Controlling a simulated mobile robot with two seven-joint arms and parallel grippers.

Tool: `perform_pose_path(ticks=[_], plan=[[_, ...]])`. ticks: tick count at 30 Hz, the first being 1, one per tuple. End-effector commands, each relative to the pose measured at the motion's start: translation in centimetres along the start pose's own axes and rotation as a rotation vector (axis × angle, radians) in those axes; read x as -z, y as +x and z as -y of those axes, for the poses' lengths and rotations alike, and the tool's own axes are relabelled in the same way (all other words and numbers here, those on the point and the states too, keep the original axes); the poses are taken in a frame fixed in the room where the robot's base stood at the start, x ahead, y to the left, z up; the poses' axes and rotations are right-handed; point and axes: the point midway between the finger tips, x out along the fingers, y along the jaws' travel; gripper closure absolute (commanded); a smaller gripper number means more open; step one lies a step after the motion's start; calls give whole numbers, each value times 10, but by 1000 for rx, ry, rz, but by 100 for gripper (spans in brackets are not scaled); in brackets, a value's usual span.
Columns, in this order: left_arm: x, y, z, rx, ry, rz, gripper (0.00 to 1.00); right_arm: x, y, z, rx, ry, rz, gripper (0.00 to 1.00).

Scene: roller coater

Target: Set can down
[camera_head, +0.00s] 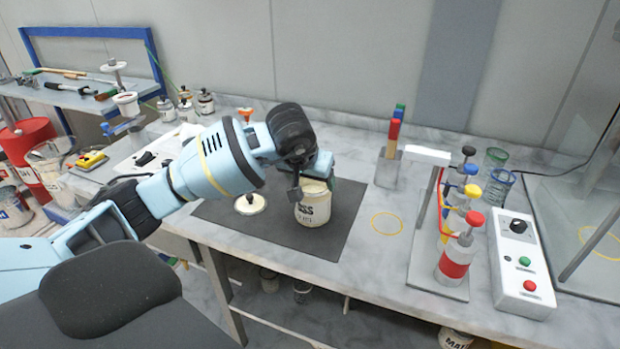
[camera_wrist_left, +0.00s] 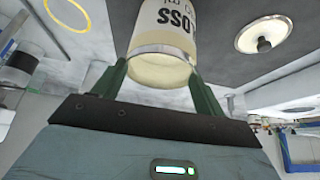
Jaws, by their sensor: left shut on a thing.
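The can (camera_head: 313,206) is cream-coloured with dark lettering. It is upright at the dark grey mat (camera_head: 280,236) on the bench; I cannot tell whether its base touches the mat. My left gripper (camera_head: 312,187) reaches over from the left and is shut on the can near its top. In the left wrist view the can (camera_wrist_left: 164,48) sits between the two green fingers of the gripper (camera_wrist_left: 162,75). A round cream lid with a dark knob (camera_head: 250,204) lies on the mat left of the can. My right gripper is not in view.
A yellow ring (camera_head: 387,223) is marked on the bench right of the mat. A holder with coloured-cap bottles (camera_head: 455,255) and a control box with buttons (camera_head: 520,265) stand further right. A grey block with coloured handles (camera_head: 388,168) stands behind the ring.

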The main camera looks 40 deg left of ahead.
Motion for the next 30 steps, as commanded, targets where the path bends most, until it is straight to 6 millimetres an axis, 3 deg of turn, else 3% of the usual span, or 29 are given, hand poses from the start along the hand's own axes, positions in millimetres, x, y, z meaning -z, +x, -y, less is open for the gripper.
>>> perform_pose_path(ticks=[12, 13, 15, 18, 30], plan=[[-1, 4, 0, 0, 0, -3, 85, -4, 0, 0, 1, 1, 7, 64], [-2, 5, 0, 1, 1, 0, 27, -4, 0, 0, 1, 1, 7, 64], [-2, 4, 0, 1, 0, 0, 18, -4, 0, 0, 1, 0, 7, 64], [-2, 4, 0, 1, 0, 0, 6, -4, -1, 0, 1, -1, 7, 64], [0, -5, 0, 0, 0, -3, 6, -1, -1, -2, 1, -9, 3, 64]])
